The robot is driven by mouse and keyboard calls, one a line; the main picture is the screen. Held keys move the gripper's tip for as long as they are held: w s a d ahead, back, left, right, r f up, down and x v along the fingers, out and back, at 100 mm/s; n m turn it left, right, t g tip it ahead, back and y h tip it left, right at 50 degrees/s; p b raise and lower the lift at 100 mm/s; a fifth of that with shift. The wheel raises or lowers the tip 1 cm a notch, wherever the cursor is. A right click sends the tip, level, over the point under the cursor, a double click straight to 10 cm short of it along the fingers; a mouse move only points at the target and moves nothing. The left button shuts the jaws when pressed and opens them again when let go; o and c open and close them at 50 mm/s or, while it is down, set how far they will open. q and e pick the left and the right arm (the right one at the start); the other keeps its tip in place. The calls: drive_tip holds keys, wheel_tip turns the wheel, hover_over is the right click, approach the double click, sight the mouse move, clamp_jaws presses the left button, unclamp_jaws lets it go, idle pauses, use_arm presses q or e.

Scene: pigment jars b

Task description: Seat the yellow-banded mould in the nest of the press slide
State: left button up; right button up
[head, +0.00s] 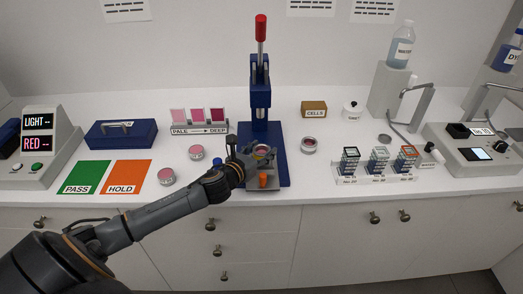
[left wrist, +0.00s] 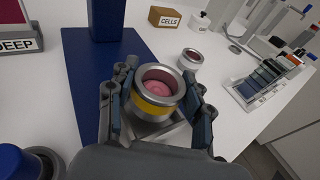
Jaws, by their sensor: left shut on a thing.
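The yellow-banded mould (head: 263,150) is a round metal cup with pink content; in the left wrist view (left wrist: 154,107) its yellow band shows below a silver rim. My left gripper (left wrist: 154,100) is shut on it, one finger on each side. It also shows at the press in the head view (head: 257,157). The mould is upright, over the metal press slide (head: 268,183), which has an orange knob (head: 263,181). The nest is hidden under the mould and fingers, so I cannot tell whether the mould touches it. The right gripper is not in view.
The blue press (head: 260,100) with its red-handled lever (head: 261,28) stands behind the slide. Pink-filled pots stand on both sides, one at right (head: 309,145) and two at left (head: 167,177). A CELLS box (head: 314,108) stands behind, with a rack of cells (head: 379,160) farther right.

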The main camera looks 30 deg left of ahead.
use_arm(q)
drive_tip(key=shift+r+p, duration=0.1)
drive_tip(key=shift+p, duration=0.45)
idle(1.1)
drive_tip(key=shift+f+b, duration=0.95)
drive_tip(key=shift+f, duration=0.3)
drive_tip(key=o, duration=1.4)
drive_tip(key=shift+s, duration=0.1)
drive_tip(key=shift+s, duration=0.6)
drive_tip(key=v, duration=0.9)
drive_tip(key=shift+s+d, duration=0.1)
drive_tip(key=shift+s, duration=0.3)
drive_tip(key=shift+s+r, duration=0.2)
drive_tip(key=shift+s, duration=0.1)
